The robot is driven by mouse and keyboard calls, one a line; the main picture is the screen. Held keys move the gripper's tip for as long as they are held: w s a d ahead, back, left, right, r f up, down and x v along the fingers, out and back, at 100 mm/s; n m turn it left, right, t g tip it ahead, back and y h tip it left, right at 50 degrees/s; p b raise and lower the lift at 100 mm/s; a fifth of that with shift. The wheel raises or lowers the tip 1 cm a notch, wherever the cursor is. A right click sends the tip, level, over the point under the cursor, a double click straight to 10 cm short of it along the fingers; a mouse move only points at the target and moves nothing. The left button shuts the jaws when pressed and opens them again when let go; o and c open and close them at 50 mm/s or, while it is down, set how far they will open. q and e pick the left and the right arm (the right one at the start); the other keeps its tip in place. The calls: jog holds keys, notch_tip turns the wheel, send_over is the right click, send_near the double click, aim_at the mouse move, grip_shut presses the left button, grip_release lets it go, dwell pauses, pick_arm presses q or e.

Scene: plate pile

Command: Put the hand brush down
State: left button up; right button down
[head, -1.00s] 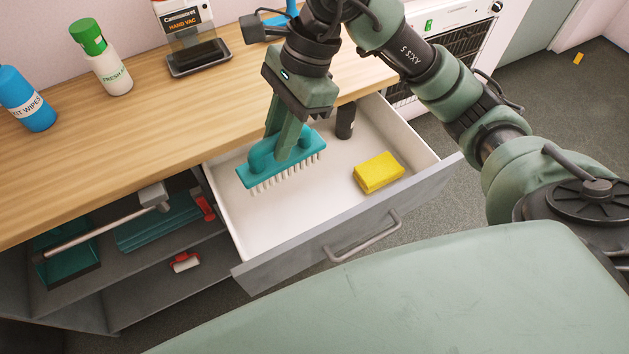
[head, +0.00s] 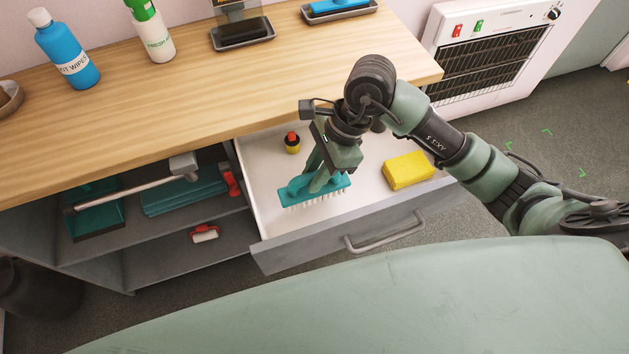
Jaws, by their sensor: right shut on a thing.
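The teal hand brush (head: 300,192) with pale bristles is in the head view, over the left part of the open white drawer (head: 273,218). My right gripper (head: 318,186) is shut on the brush from above. The bristles point down at the drawer floor; I cannot tell whether they touch it. My left gripper is not in view.
The wooden counter (head: 190,120) overhangs the drawer's back. Open shelves (head: 150,262) lie left of the drawer.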

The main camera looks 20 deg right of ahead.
jog(key=shift+f, duration=1.8)
jog(key=shift+f, duration=0.15)
jog(key=c, duration=1.3)
grip_release()
jog(key=shift+o, duration=0.2)
jog(key=b+v, duration=0.1)
jog(key=v, duration=1.1)
